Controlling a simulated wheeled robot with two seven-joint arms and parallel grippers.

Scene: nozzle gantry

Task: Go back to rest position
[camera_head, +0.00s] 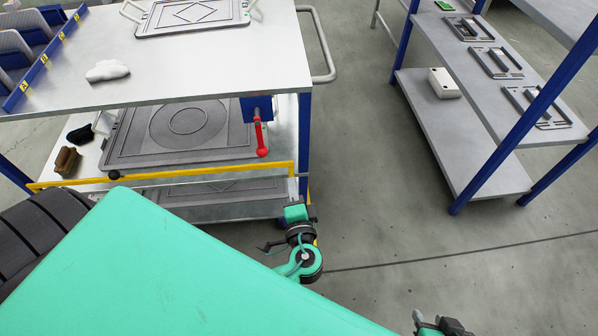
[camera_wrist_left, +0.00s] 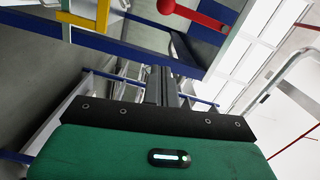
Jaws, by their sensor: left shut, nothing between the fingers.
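My left gripper (camera_head: 268,247) is in the head view beside the front right leg of the workbench, at the end of a green and black arm. In the left wrist view its two dark fingers (camera_wrist_left: 162,86) lie together, shut and empty. They point toward blue frame bars and hold nothing. Part of my right arm with its dark gripper (camera_head: 432,324) shows at the bottom edge of the head view, mostly cut off. I cannot tell whether it is open or shut.
The workbench (camera_head: 215,60) has a blue leg, a yellow bar (camera_head: 170,173) and a red handle (camera_head: 260,138) close to my left gripper. A curved rail (camera_head: 328,45) juts from its right side. A grey shelf (camera_head: 430,125) stands far right. The floor between is clear.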

